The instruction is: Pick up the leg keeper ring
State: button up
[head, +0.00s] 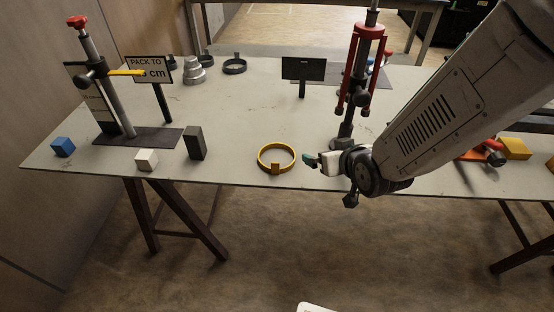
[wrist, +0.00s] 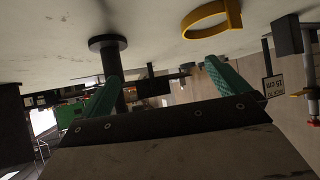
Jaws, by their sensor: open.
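The leg keeper ring appears to be the yellow ring with a small square block on its band (head: 277,169). It lies flat on the grey table near the front edge. My gripper (head: 312,160) is just right of the ring in the head view, apart from it, with green fingers. The wrist view is upside down; there the ring (wrist: 205,14) is at the top, beyond the right fingertip. The fingers (wrist: 162,70) are spread apart with nothing held between them. A dark post with a round foot shows behind the left finger.
A dark upright block (head: 195,142), a white cube (head: 147,160) and a blue cube (head: 63,147) stand left of the ring. A red-armed stand (head: 361,65) rises behind my gripper. A yellow block (head: 515,148) is at right. The table (head: 235,120) is clear behind the ring.

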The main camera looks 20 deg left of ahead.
aim_at(283, 163)
jog(key=s+a+f+y, duration=0.1)
jog(key=a+f, duration=0.1)
jog(key=s+a+f+n+y, duration=0.1)
jog(key=a+f, duration=0.1)
jog(key=a, duration=0.1)
jog(key=s+a+f, duration=0.1)
jog(key=a, duration=0.2)
jog(key=shift+s+f+n+t+y, duration=0.3)
jog(key=shift+f+t+y, duration=0.1)
jog(key=x, duration=0.7)
jog(key=shift+w+a+f, duration=0.15)
jog(key=c, duration=0.7)
